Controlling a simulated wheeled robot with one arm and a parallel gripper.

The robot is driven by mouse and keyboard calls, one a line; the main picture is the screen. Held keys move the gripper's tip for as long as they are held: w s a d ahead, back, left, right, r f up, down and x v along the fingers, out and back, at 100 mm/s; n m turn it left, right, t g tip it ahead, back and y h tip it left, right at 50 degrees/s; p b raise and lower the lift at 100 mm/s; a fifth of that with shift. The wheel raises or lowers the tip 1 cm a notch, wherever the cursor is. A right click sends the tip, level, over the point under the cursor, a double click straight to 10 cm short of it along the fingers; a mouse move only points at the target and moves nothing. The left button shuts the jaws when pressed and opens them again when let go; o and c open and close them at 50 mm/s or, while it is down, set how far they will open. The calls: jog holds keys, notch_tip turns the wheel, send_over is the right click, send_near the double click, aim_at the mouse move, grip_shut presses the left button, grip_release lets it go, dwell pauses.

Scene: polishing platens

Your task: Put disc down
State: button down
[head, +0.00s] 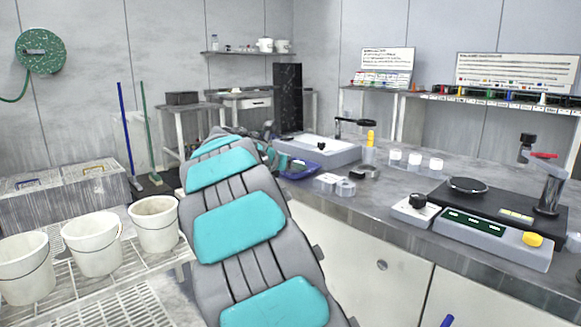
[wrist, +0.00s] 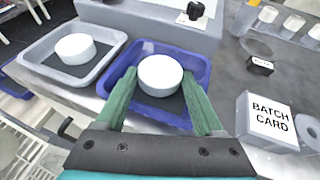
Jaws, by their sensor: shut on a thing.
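A white round disc (wrist: 160,75) sits between the two green fingers of my gripper (wrist: 159,80) in the wrist view. The fingers are shut on its sides. The disc is over the dark mat of a blue tray (wrist: 196,62); I cannot tell whether it touches the mat. The blue tray also shows in the head view (head: 300,174), partly behind my arm. A second white disc (wrist: 75,48) lies in a grey tray (wrist: 35,50) to the left. In the head view my arm hides the held disc and most of my gripper.
A box marked BATCH CARD (wrist: 268,122) stands right of the blue tray, with a small black labelled block (wrist: 260,65) behind it. A pale machine (head: 315,150) stands behind the trays. White buckets (head: 92,245) stand on a rack at the left.

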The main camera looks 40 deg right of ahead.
jog(key=shift+f, duration=0.1)
jog(key=shift+c, duration=1.4)
grip_release()
jog(key=shift+a+r, duration=0.2)
jog(key=shift+r, duration=0.05)
jog(key=p+v, duration=0.1)
jog(key=v, duration=1)
jog(key=shift+s+a, duration=0.25)
